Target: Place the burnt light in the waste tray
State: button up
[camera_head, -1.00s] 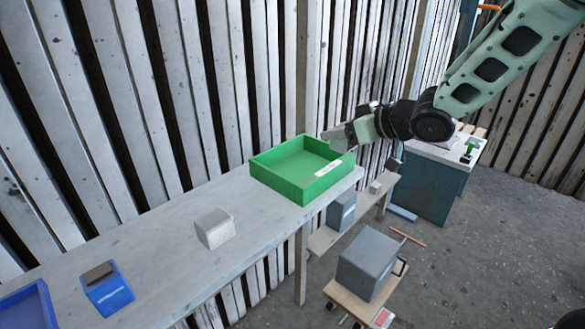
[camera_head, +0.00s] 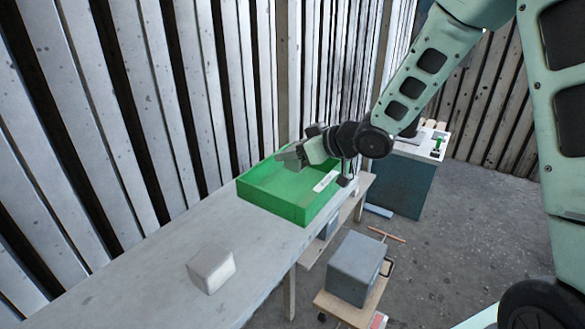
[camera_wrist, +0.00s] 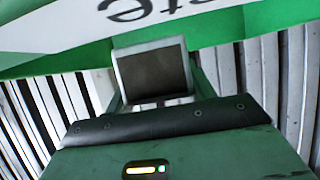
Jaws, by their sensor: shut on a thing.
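The waste tray is the green open box (camera_head: 300,212) on the shelf, with a white label on its front wall. The label with part of a word also shows close up in the wrist view (camera_wrist: 60,27). My gripper (camera_head: 292,158) is over the back part of the tray, coming in from the right. It is shut on the burnt light, a small block with a grey frame and dark face (camera_wrist: 152,72), seen between the fingers in the wrist view. In the head view the light is hard to tell apart from the fingers. I cannot tell its exact height above the tray floor.
A pale grey block (camera_head: 211,270) stands on the shelf (camera_head: 150,290) nearer to me. A grey box (camera_head: 356,268) sits on a low wooden cart below. A slatted wall runs close behind the shelf. A teal cabinet (camera_head: 398,185) stands at the back right.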

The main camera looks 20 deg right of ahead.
aim_at(295, 163)
jog(key=shift+f, duration=1.9)
jog(key=shift+f+b, duration=0.15)
jog(key=shift+b, duration=0.15)
jog(key=o, duration=1)
jog(key=shift+s+d+r, duration=0.1)
jog(key=shift+d+r, duration=0.05)
jog(key=shift+r, duration=0.1)
jog(key=p+v, duration=0.1)
jog(key=v, duration=1)
jog(key=shift+s+d+r, duration=0.1)
jog(key=shift+s+r, duration=0.05)
jog(key=shift+s, duration=0.15)
